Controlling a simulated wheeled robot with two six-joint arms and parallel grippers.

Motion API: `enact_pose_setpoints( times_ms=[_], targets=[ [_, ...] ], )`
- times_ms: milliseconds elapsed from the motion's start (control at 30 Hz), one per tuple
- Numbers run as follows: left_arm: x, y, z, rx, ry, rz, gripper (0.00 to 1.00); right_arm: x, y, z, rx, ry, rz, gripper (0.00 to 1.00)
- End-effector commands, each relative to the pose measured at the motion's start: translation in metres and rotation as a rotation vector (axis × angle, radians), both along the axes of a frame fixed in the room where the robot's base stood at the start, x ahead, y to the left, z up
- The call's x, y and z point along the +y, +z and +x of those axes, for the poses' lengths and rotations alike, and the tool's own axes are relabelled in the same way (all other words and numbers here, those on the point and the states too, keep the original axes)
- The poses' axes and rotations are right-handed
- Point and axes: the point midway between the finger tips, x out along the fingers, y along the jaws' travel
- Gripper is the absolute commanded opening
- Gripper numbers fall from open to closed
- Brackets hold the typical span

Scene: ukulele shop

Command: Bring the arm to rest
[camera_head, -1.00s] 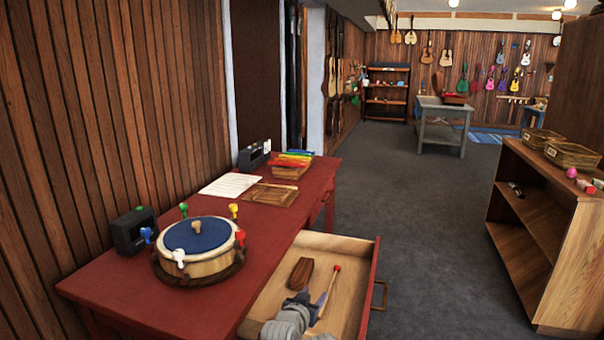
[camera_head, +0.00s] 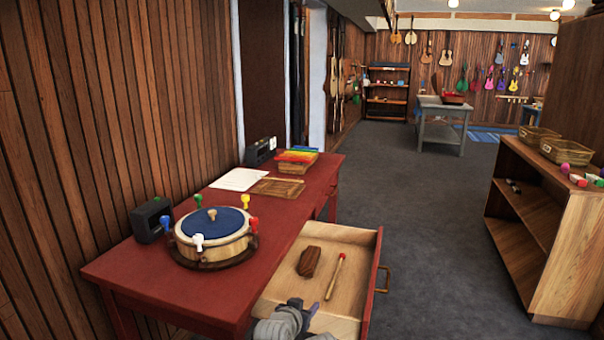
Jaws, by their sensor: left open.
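My left gripper (camera_head: 304,312) is low in the head view, over the near part of the open drawer (camera_head: 345,237) of the red table. It is open, and I see nothing between its fingers. A dark brown wooden block (camera_head: 309,261) lies in the drawer beyond the gripper. A mallet (camera_head: 335,276) with a red tip lies to the right of the block, apart from the gripper. My right gripper is not in view.
A wooden shelf (camera_head: 560,240) stands at right. Grey floor between them is clear.

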Motion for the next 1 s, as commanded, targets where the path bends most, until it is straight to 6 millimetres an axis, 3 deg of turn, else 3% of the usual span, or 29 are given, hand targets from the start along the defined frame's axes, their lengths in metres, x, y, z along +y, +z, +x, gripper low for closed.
enact_pose_setpoints(
  times_ms=[367,700,1000],
  targets=[
    [0.057,-0.056,-0.032,0.307,0.07,0.074,0.52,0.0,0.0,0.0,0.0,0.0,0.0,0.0],
    [0.128,-0.104,-0.097,0.7,0.194,0.143,0.52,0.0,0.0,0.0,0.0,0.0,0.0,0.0],
    [0.173,-0.119,-0.155,0.973,0.299,0.177,0.52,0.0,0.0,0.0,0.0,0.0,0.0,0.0]
  ],
)
